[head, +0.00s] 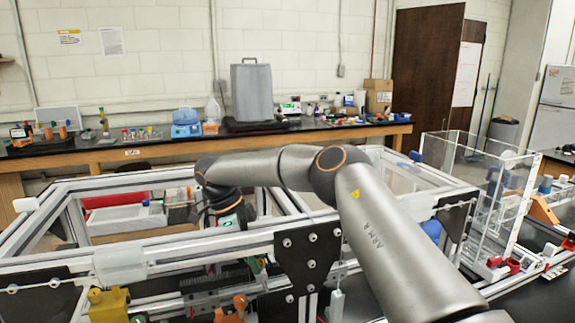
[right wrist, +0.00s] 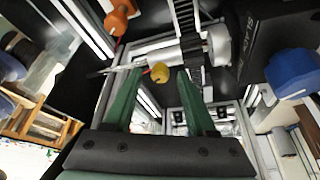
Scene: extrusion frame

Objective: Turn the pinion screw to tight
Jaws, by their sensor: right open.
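A small round yellow knob (right wrist: 160,72) shows in the right wrist view, between the tips of my right gripper's green fingers. It sits beside a white-grey cylindrical part (right wrist: 165,53); I cannot tell for sure that it is the pinion screw. My right gripper (right wrist: 160,80) is open, with a gap on each side of the knob; its depth relative to the knob is unclear. In the head view my right arm reaches over the front rail of the frame, and its gripper (head: 258,266) is mostly hidden behind that rail. My left gripper is not in view.
The aluminium extrusion frame (head: 215,246) surrounds the right gripper. A yellow block (head: 108,304) and an orange part (head: 232,312) stand at the front. An orange knob (right wrist: 118,18) and a blue part (right wrist: 290,72) flank the wrist view. A clear box (head: 480,190) stands right.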

